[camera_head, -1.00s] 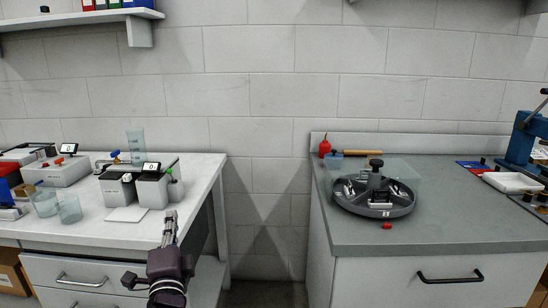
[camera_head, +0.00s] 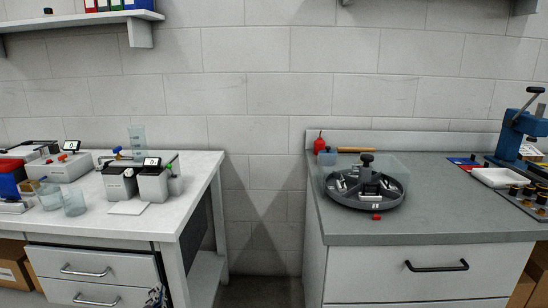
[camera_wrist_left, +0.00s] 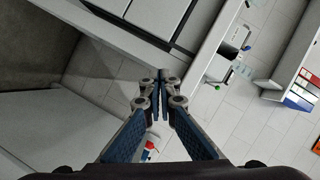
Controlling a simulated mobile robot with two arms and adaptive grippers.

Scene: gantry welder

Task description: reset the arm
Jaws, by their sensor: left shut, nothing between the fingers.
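My left gripper (camera_wrist_left: 160,80) is shut and empty in the left wrist view, its blue-padded fingers meeting at the tips. In the head view only a small piece of the left gripper (camera_head: 157,297) shows at the bottom edge, in front of the white bench's drawers (camera_head: 90,270). It holds nothing. My right gripper is in neither view.
A white bench (camera_head: 200,170) on the left bears small devices (camera_head: 152,183) and glass beakers (camera_head: 74,203). A grey counter (camera_head: 430,215) on the right bears a round black tray (camera_head: 345,201) and a blue press (camera_head: 515,135). A gap separates them.

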